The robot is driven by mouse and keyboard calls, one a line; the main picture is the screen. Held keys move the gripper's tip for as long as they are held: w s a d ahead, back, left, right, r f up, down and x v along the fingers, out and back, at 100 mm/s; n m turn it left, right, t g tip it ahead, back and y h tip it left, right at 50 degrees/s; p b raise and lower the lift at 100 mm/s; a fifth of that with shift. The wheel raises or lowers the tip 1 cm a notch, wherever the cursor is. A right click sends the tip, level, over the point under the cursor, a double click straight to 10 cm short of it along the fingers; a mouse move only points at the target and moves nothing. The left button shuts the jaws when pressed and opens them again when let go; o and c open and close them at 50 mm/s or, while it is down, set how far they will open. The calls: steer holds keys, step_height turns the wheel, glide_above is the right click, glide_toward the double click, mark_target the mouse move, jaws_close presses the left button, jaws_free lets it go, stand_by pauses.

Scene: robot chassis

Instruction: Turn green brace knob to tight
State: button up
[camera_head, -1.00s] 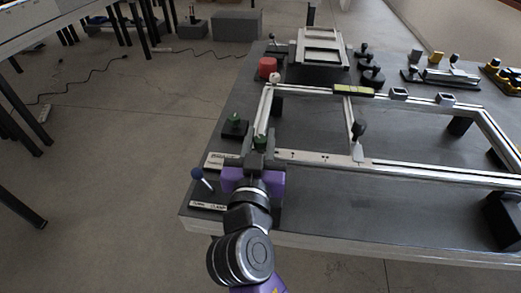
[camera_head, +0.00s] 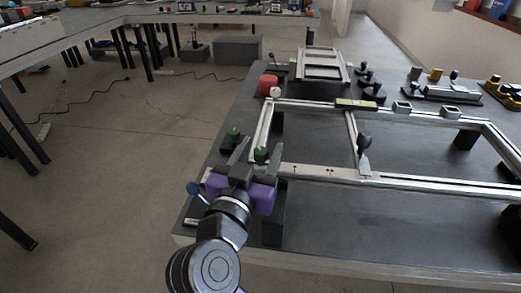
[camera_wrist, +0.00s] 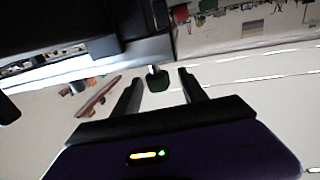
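A dark green knob (camera_head: 261,155) sits at the front left corner of the light metal frame (camera_head: 320,172). My gripper (camera_head: 259,146) is open around or just short of this knob, its dark fingers apart on either side. In the wrist view the green knob (camera_wrist: 158,80) shows in the gap between the fingertips (camera_wrist: 160,74), with space on both sides and a pale stem behind it. A second green knob (camera_head: 234,133) stands on a black base to the left of the frame. The labels near the corner are mostly hidden by my gripper.
A blue ball-ended lever (camera_head: 193,187) stands close left of my gripper. A black-handled clamp (camera_head: 364,150) stands on the frame's front rail. The table inside the frame is clear.

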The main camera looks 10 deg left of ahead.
steer(key=s+a, duration=0.1)
steer(key=s, duration=0.6)
steer(key=shift+s+a, duration=0.15)
steer(key=shift+s, duration=0.2)
stand_by(0.4)
